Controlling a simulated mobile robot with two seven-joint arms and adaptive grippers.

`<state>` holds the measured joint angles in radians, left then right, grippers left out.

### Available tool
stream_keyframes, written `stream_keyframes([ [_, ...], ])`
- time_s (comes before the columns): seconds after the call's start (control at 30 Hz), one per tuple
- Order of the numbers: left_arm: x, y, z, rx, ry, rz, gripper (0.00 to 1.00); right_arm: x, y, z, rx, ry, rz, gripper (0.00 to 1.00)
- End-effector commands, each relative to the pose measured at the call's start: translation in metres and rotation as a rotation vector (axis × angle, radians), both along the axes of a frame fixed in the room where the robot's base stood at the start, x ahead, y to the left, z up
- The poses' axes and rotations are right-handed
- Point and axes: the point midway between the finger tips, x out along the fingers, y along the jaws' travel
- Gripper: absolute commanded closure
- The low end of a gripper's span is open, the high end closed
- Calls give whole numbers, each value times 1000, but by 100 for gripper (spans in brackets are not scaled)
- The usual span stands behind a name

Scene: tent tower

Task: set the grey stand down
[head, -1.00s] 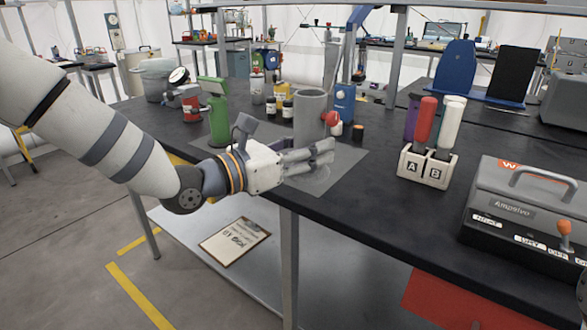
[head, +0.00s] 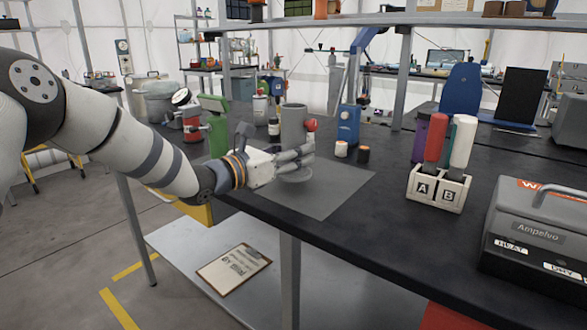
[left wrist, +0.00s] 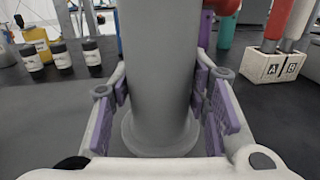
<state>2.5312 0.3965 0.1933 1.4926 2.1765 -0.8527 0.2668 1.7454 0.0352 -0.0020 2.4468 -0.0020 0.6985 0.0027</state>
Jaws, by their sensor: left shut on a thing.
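The grey stand (head: 293,122) is a tall grey cylinder with a round flared foot that shows below my fingers in the head view. My left gripper (head: 297,156) is shut around its lower part. In the left wrist view the stand (left wrist: 158,70) rises upright between the purple finger pads (left wrist: 170,100), with its wide foot beneath them. The stand is over the grey mat (head: 335,195) near the table's front edge. I cannot tell whether the foot touches the mat. A red ball (head: 311,125) shows at the stand's upper right. My right gripper is not in view.
A green device (head: 216,125) stands left of the stand, a blue device (head: 347,125) and small jars (head: 341,149) behind right. A white A/B holder (head: 438,188) with coloured handles stands further right, beside a grey Ampelvo machine (head: 535,240). The mat's right part is clear.

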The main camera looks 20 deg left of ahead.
Motion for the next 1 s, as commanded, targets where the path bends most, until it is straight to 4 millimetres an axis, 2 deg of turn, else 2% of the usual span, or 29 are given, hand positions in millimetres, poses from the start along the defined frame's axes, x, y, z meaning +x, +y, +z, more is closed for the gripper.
stream_keyframes([
  [0.1, 1, 2, -27, 1, 6, 0, 93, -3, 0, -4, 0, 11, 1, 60],
  [0.17, 1, 2, -34, 1, 3, 0, 93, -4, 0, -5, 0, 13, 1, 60],
  [0.5, 1, 2, -37, 0, 0, 1, 93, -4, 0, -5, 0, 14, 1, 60],
  [0.53, 1, 2, -37, 1, 2, 1, 52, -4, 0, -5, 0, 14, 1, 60],
  [0.6, 1, 2, -36, 1, 0, 1, 37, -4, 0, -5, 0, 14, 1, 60],
  [1.0, -2, 4, -31, 0, 1, 2, 37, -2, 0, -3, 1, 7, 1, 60],
])
